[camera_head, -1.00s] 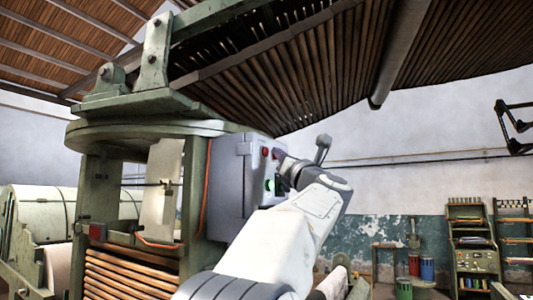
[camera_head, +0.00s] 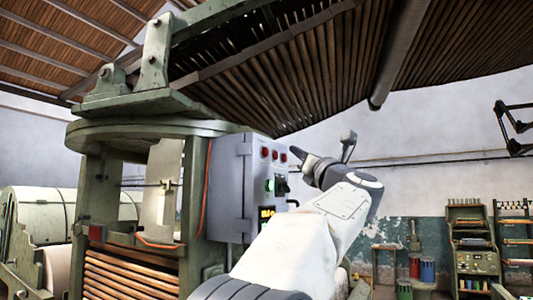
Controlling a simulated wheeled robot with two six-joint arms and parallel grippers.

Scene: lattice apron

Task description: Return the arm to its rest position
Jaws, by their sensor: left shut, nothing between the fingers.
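My left arm, white with dark grey joints, reaches up from the bottom centre. My left gripper (camera_head: 299,157) is a dark, narrow shape just right of the grey control box (camera_head: 228,190). It is shut and empty, with a visible gap between it and the box face in the picture. The box carries red buttons (camera_head: 265,153), a lit green button (camera_head: 269,185), a black switch (camera_head: 283,187) and a small yellow-marked panel (camera_head: 267,212). My right gripper is not in view.
The box is fixed to a green machine frame (camera_head: 195,190) with an orange cable (camera_head: 206,190). A slatted dark canopy (camera_head: 290,85) hangs above. Open room lies right of my arm.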

